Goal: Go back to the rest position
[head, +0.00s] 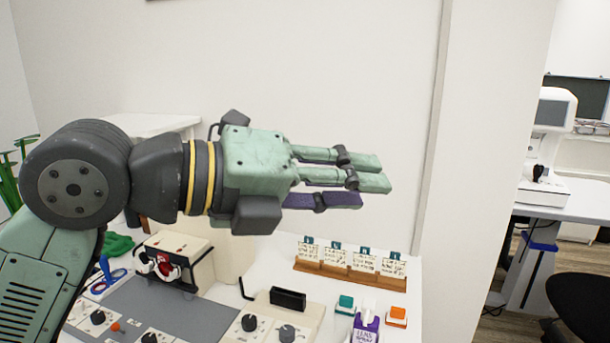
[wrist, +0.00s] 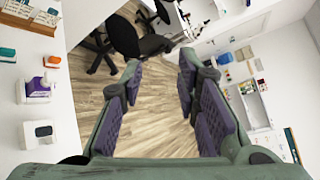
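My gripper (head: 365,182) is raised above the white table (head: 395,330) in the head view, pointing to the right, with its fingers level. In the wrist view my gripper (wrist: 160,70) has its purple-padded fingers apart, with only floor showing between them. It touches nothing and holds nothing. My green and dark grey arm reaches in from the left and hides part of the table's back left.
Below are a wooden card rack (head: 350,275), a purple-and-white lens spray bottle (head: 365,325), a teal box (head: 345,304), an orange box (head: 397,315) and a black-knobbed panel (head: 268,328). A black chair (head: 588,305) stands right. Air around my gripper is clear.

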